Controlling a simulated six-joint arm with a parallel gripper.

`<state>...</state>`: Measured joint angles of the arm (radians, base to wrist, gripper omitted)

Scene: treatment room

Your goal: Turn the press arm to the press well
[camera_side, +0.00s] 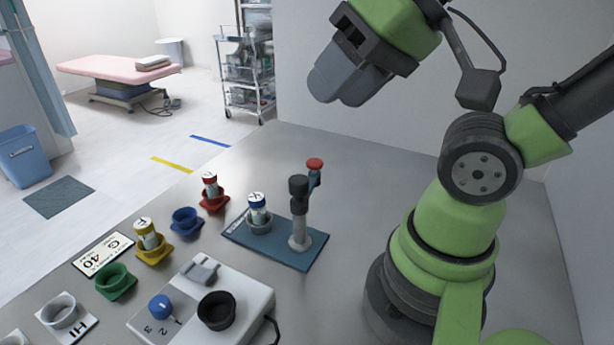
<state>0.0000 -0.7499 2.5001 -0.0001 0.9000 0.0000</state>
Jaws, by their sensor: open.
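The press stands on a dark blue base plate (312,252) on the grey table. Its post (300,230) is upright with a black head. The press arm (314,178) reaches from the head toward the back right and carries a red knob (314,163). The press arm is turned away from the well. My gripper (335,92) is open and empty, high above the table, behind and above the press, touching nothing.
Red (214,202), blue (186,222), yellow (153,252) and green (115,284) holders line the table's left side; the red and yellow hold vials. A white device (185,320) with a blue knob and black cup stands in front. The table behind the press is clear.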

